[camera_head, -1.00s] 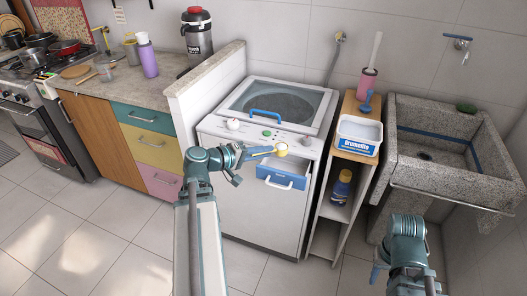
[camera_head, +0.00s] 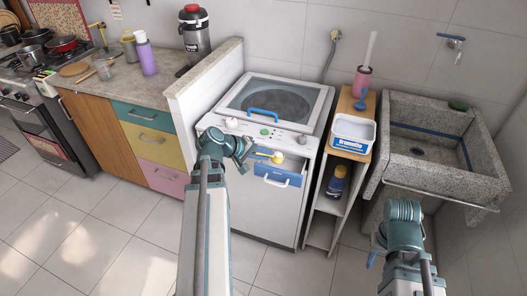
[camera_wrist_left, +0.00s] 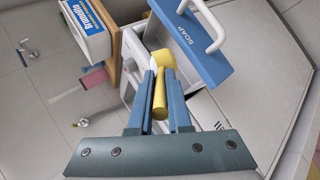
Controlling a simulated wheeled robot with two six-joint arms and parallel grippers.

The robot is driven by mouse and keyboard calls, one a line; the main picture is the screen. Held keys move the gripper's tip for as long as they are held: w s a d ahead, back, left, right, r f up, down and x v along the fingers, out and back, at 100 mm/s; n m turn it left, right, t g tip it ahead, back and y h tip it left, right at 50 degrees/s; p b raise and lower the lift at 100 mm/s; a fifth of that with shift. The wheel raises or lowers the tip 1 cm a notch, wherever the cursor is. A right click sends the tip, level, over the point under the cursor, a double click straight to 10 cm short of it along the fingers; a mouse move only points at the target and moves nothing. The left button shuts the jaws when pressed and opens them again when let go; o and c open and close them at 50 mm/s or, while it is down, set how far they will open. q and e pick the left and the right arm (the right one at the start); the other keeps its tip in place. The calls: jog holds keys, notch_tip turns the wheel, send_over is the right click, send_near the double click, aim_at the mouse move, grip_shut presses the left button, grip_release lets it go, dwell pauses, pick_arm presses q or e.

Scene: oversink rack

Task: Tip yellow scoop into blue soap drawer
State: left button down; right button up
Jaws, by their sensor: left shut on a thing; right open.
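The yellow scoop (camera_head: 278,157) is in my left gripper (camera_head: 252,155), which is shut on its handle (camera_wrist_left: 160,95). In the left wrist view the scoop's bowl (camera_wrist_left: 163,58) shows beyond the fingertips, with something white at its left side. The blue soap drawer (camera_head: 279,177) is pulled out of the white washing machine's front. Its blue front, marked SOAP, also shows in the left wrist view (camera_wrist_left: 188,42). The bowl is over the drawer's opening and hides part of it. My right gripper (camera_head: 376,250) is open, low at the right, apart from these things.
The washing machine (camera_head: 240,190) has knobs on top near the scoop. A stone sink (camera_head: 440,185) is further right.

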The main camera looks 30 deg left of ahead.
aim_at(280, 154)
pick_arm(q)
jog(key=shift+w+d+r+g+y+p, duration=0.2)
jog(key=shift+w+r+g+p, duration=0.4)
jog(key=shift+p, duration=0.7)
jog(key=shift+w+d+r+g+y+p, duration=0.1)
jog(key=shift+w+r+g+y+p, duration=0.15)
jog(key=shift+g+p, duration=0.8)
jog(key=shift+w+d+r+g+y+p, duration=0.2)
jog(key=shift+w+r+g+y+p, duration=0.65)
jog(key=shift+p, duration=1.3)
jog(key=w+g+p, duration=0.2)
jog(key=g, duration=0.1)
jog(key=shift+d, duration=0.4)
jog(key=shift+w+d+g+y, duration=0.25)
jog(key=shift+w+g+y, duration=0.3)
jog(key=shift+g, duration=0.35)
jog(key=shift+w+d+g+y, duration=0.25)
jog(key=shift+w+g, duration=0.15)
jog(key=shift+g, duration=0.3)
jog(key=shift+r, duration=0.1)
jog(key=shift+r, duration=0.1)
notch_tip(280, 154, up, 6)
jog(key=p, duration=0.6)
